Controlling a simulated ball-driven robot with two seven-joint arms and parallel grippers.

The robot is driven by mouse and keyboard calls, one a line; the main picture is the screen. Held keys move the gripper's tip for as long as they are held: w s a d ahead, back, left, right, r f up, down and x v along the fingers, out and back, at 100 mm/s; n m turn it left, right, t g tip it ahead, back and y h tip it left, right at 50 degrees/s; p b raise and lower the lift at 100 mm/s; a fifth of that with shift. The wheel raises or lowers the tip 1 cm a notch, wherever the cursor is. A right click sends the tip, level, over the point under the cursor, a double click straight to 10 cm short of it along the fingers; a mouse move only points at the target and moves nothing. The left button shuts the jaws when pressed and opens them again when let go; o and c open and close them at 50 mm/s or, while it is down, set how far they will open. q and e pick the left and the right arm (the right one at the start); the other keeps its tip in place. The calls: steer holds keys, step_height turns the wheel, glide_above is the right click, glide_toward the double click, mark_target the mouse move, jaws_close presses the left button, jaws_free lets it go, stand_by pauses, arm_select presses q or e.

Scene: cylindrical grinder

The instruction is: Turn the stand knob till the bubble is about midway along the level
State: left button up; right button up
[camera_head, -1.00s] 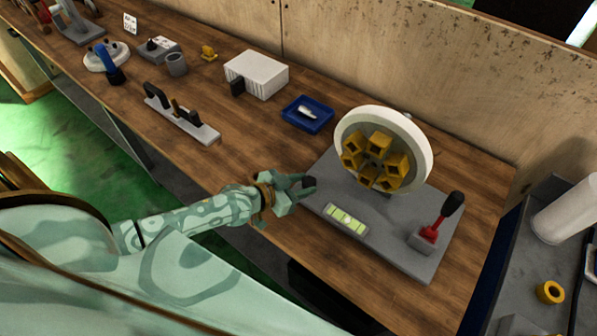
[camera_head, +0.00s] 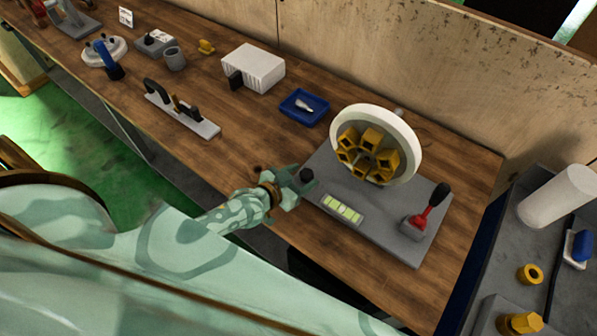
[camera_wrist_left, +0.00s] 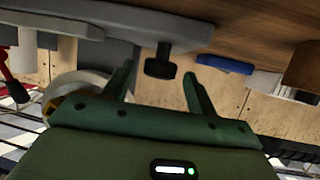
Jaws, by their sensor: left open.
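The grey stand (camera_head: 385,214) lies on the bench with a wheel (camera_head: 408,125) upright on it. A small black knob (camera_head: 306,174) sits at the stand's left edge. The level (camera_head: 341,207) is a yellow-green vial on the stand's front; I cannot make out where its bubble sits. My left gripper (camera_head: 297,183) is open at the knob. In the left wrist view the knob (camera_wrist_left: 160,68) shows between the two spread fingers (camera_wrist_left: 157,82), with a gap on each side. My right gripper is out of view.
A red lever with a black grip (camera_head: 426,215) stands at the stand's right. A blue tray (camera_head: 304,108) and a white block (camera_head: 252,67) lie behind and left. Bare wood (camera_head: 240,145) lies left of the stand. A grey side table with yellow parts stands at right.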

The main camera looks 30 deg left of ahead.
arm_select(q)
steer(key=shift+s+a+r, duration=0.1)
steer(key=shift+s, duration=0.25)
steer(key=p+v, duration=0.3)
steer(key=v, duration=1.2)
steer(key=shift+s+r, duration=0.15)
steer(key=shift+s, duration=0.1)
